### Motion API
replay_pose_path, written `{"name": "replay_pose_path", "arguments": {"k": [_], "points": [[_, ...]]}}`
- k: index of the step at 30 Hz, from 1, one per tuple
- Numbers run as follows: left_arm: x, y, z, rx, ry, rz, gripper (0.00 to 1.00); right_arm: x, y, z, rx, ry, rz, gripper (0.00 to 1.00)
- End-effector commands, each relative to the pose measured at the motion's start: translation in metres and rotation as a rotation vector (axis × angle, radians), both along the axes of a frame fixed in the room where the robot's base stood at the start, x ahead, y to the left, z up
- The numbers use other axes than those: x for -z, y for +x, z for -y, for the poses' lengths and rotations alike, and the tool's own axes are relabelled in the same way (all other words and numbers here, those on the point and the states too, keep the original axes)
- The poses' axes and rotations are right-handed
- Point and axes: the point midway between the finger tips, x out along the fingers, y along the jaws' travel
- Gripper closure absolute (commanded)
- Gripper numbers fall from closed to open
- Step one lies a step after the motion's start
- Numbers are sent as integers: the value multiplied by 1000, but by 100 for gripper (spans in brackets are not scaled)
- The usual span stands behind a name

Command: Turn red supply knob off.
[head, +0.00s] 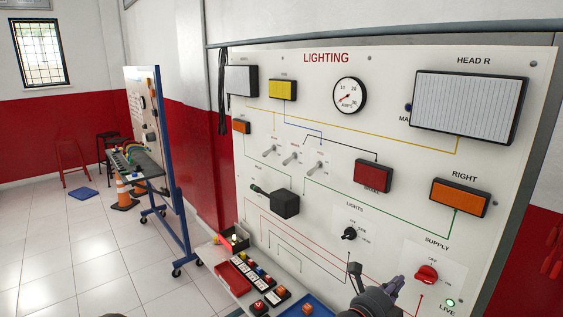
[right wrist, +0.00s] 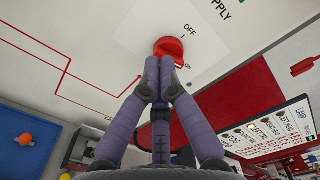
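The red supply knob (head: 427,274) sits low on the right of the white lighting panel (head: 330,90), under the SUPPLY label. In the right wrist view the knob (right wrist: 168,47) has its handle toward the ON mark, with OFF above it. The green LIVE lamp (head: 450,303) is lit. My right gripper (head: 397,283) is just left of the knob in the head view. In the right wrist view its fingertips (right wrist: 159,64) are together and overlap the knob's lower edge. I cannot tell if they touch it. My left gripper is out of view.
The black lights knob (head: 349,233) is up and left of my right gripper. Below the panel are a red tray (head: 233,279) and a blue tray (head: 303,305) with small parts. A wheeled board stand (head: 160,150) is at the left.

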Motion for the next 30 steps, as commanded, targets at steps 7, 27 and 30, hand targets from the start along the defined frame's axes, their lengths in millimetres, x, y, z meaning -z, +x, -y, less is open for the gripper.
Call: {"name": "replay_pose_path", "arguments": {"k": [7,27,30], "points": [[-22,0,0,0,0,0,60,0,-1,-3,-3,-156,-186,100],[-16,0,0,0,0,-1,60,4,37,42,-1,-175,-207,100],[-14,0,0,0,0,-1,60,4,40,47,-1,-175,-207,100]]}}
